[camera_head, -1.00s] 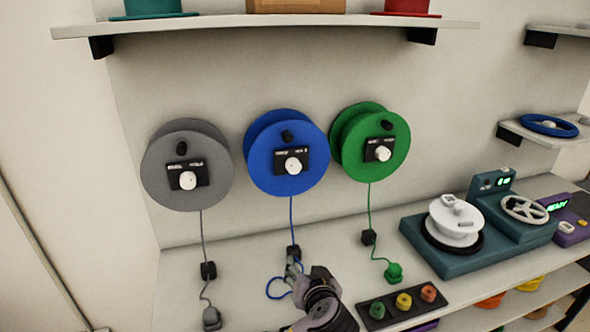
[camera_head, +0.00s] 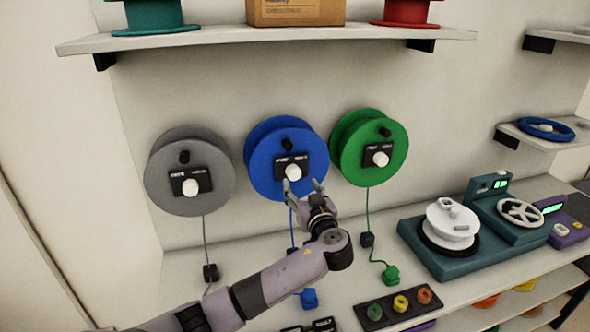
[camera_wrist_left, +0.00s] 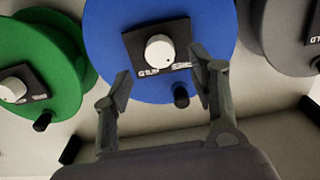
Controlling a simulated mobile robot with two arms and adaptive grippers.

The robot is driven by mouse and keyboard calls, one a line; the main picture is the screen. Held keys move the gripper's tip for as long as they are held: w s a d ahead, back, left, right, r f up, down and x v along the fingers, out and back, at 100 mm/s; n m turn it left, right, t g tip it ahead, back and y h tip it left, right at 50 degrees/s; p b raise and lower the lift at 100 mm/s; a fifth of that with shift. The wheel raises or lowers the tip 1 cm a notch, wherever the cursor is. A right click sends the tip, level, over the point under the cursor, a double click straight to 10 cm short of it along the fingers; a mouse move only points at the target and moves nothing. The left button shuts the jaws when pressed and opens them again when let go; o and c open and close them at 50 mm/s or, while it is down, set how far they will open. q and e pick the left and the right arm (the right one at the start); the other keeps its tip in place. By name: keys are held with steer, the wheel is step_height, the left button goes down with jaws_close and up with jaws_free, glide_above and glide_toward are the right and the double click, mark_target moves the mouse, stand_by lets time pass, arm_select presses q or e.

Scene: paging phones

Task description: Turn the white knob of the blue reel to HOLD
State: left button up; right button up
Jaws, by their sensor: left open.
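The blue reel (camera_head: 262,152) hangs on the wall between a grey reel and a green reel. Its white knob (camera_head: 292,172) sits on a black label plate (camera_head: 308,159); the lettering is too small to read. The knob also shows in the left wrist view (camera_wrist_left: 160,51), with the plate (camera_wrist_left: 133,42) around it. My left gripper (camera_head: 303,186) is just below the knob, with its fingers pointing up at it. In the left wrist view its open fingers (camera_wrist_left: 160,82) stand apart, with the knob beyond and between them, not visibly touched. My right gripper is out of view.
The grey reel (camera_head: 160,178) and green reel (camera_head: 348,150) flank the blue one, each with a knob and hanging cable. A shelf (camera_head: 220,37) runs above. On the counter stand a teal machine (camera_head: 480,265) and a tray with coloured buttons (camera_head: 372,325).

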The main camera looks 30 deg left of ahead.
mark_target(295, 176)
arm_select(q)
steer(key=p+x, duration=0.1)
steer(key=x, duration=0.5)
steer(key=shift+w+a+p, duration=0.2)
steer(key=shift+p, duration=0.2)
steer(key=shift+c, duration=0.4)
steer(key=c, duration=1.1)
steer(key=shift+f, duration=0.1)
